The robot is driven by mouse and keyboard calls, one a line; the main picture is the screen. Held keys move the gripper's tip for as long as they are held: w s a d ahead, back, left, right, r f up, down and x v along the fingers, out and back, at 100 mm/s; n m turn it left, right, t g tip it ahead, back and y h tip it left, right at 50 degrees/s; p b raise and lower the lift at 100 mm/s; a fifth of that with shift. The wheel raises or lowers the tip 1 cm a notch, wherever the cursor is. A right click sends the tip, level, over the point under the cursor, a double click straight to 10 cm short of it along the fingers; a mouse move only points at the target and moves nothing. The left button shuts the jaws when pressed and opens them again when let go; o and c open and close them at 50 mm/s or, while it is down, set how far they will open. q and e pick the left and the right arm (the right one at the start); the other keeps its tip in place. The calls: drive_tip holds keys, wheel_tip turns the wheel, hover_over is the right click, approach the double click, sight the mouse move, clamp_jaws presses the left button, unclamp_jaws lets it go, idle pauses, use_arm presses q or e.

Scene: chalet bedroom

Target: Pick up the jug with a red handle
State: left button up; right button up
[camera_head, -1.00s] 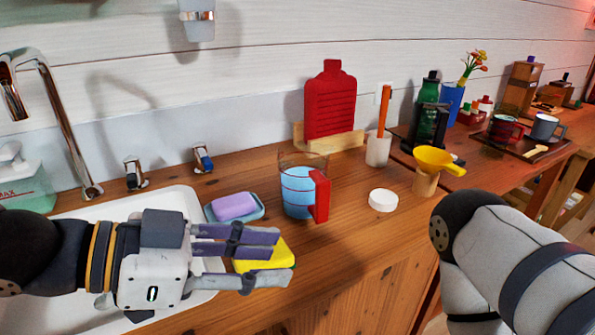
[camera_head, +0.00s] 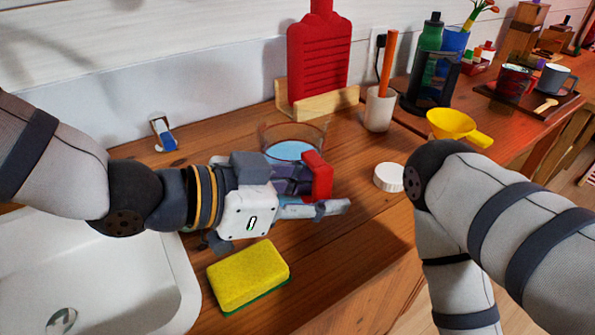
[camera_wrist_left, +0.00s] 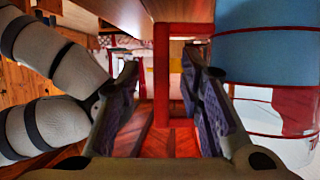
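The jug (camera_head: 290,150) is clear with a blue lower part and a red handle (camera_head: 318,178); it stands on the wooden counter. My left gripper (camera_head: 312,195) is at the handle side and hides much of the jug's lower body. In the left wrist view the two fingers (camera_wrist_left: 165,95) are spread apart. The red handle (camera_wrist_left: 161,75) shows between them, with gaps on both sides. The jug's blue wall (camera_wrist_left: 265,40) is outside the right finger. My right arm reaches in from the right; its gripper is out of view.
A yellow sponge (camera_head: 248,275) lies in front of my left gripper, beside the white sink (camera_head: 150,285). A red board (camera_head: 319,60) in a wooden stand is behind the jug. A white lid (camera_head: 389,177), white cup (camera_head: 379,110) and yellow funnel (camera_head: 455,125) are to the right.

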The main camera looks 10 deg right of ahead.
use_arm(q)
drive_tip(key=shift+w+d+f, duration=0.1)
drive_tip(key=shift+d+f, duration=0.05)
drive_tip(key=shift+d, duration=0.2)
drive_tip(key=shift+a, duration=0.1)
clamp_jaws()
drive_tip(key=shift+r, duration=0.2)
use_arm(e)
drive_tip(key=shift+w, duration=0.1)
